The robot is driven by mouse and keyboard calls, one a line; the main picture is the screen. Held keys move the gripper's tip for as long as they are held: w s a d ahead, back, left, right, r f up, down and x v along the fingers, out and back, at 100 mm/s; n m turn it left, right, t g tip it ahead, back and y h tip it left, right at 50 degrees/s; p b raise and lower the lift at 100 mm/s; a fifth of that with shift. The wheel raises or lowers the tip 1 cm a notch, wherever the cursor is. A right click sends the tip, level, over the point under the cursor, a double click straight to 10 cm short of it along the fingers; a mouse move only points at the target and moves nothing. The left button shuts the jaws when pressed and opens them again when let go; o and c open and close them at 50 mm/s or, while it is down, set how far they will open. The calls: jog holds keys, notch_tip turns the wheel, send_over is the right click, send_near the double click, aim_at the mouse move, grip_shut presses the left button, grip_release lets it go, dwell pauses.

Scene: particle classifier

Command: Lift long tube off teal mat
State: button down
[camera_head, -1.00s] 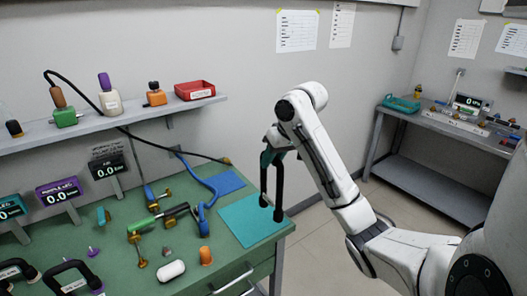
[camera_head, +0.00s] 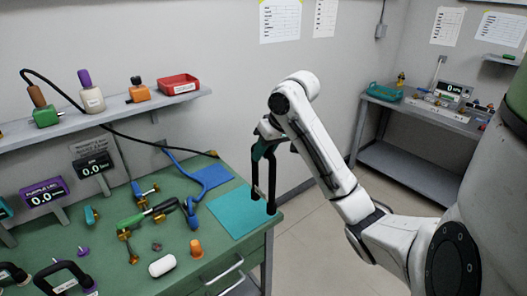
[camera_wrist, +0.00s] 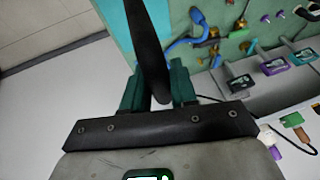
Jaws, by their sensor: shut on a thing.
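The long tube (camera_head: 271,180) is a black bent tube in the head view, with two legs hanging down and a pale patch between them. My gripper (camera_head: 264,145) is shut on its upper part. The teal mat (camera_head: 231,217) lies flat at the right end of the green bench, and the tube hangs in front of its right part. I cannot tell the gap between the tube's lower ends and the mat. In the wrist view the tube (camera_wrist: 147,45) stands dark between the teal fingers of my gripper (camera_wrist: 157,88). Part of the mat (camera_wrist: 113,18) shows behind it.
A blue mat (camera_head: 211,176) lies behind the teal one. Green and brass fittings (camera_head: 140,217), a white capsule (camera_head: 162,265) and an orange cap (camera_head: 196,249) lie to the left. A shelf (camera_head: 120,118) runs along the wall. The floor right of the bench is open.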

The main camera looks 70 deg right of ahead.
jog(key=shift+r+p, duration=2.1)
